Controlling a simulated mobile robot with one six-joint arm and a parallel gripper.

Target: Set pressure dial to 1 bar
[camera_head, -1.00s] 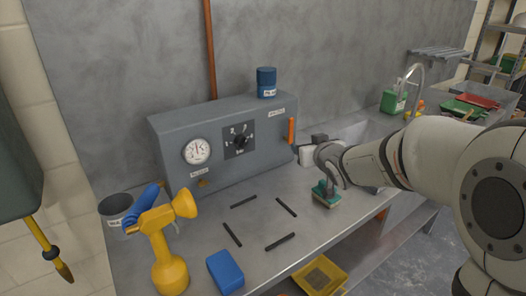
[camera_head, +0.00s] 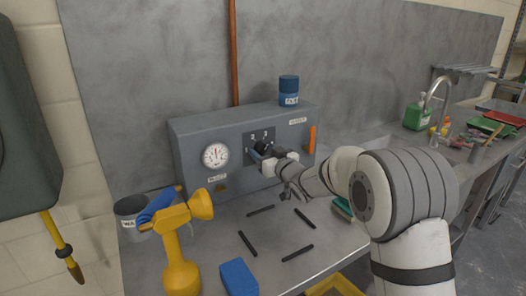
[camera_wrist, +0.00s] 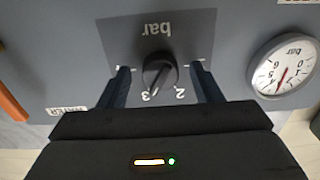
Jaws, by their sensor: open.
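The pressure dial is a black round knob (camera_wrist: 160,72) on a dark "bar" plate (camera_wrist: 120,40), upside down in the wrist view. The numbers 2 and 3 show beside the knob; other numbers are hidden by my fingers. The knob's pale pointer mark seems to lie near the 3. My gripper (camera_wrist: 160,69) is open, with one finger on each side of the knob. A gap shows between each finger and the knob.
The grey control box (camera_head: 190,140) carries a round gauge (camera_head: 215,155), an orange handle (camera_head: 312,139) and a blue jar (camera_head: 289,90) on top. A yellow sprayer (camera_head: 178,245), a blue block (camera_head: 238,276) and several dark bars (camera_head: 247,243) are on the bench below.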

